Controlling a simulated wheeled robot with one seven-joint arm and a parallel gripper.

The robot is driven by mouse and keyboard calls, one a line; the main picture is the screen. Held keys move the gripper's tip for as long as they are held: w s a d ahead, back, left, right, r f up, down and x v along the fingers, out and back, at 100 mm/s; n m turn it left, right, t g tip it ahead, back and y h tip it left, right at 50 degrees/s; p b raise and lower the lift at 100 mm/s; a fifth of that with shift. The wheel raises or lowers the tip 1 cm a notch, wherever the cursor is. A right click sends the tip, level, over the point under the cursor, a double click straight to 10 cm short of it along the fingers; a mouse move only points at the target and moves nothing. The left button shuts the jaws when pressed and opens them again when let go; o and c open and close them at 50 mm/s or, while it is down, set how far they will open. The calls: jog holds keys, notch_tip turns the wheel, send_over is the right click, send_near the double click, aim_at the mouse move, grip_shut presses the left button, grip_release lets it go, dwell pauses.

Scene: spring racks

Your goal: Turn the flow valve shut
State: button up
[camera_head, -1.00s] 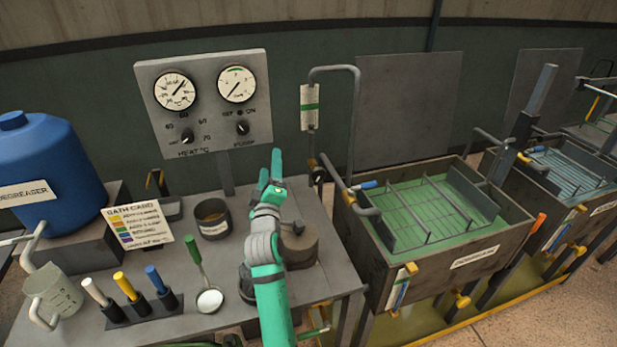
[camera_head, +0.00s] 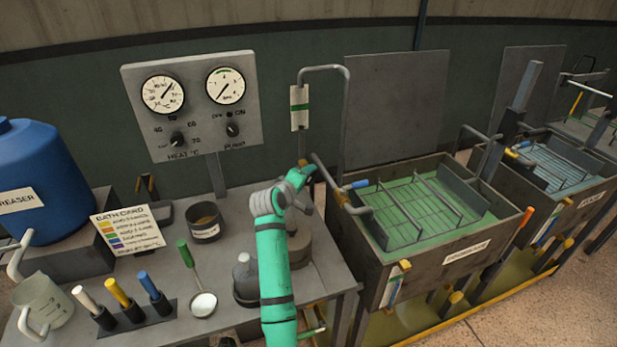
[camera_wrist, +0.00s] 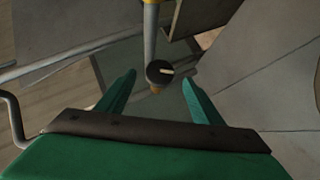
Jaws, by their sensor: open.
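The flow valve (camera_wrist: 158,71) shows in the wrist view as a dark round knob with a pale pointer mark, on a pipe with a brass fitting. The knob lies between the tips of my gripper (camera_wrist: 158,77), whose two green fingers are spread wide with space on each side. Whether the fingertips reach as far as the knob I cannot tell. In the head view my gripper (camera_head: 301,176) is beside the foot of the bent grey pipe (camera_head: 346,110), left of the green tank. There my gripper mostly hides the valve.
A flow tube with a green band (camera_head: 299,107) stands above my gripper. The degreaser tank (camera_head: 445,262) with a rack is close on the right. The gauge panel (camera_head: 195,110) is behind. A ladle (camera_head: 203,303) and bottle holder are on the bench, left of my arm.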

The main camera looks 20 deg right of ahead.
jog(key=shift+x, duration=2.2)
jog(key=c, duration=1)
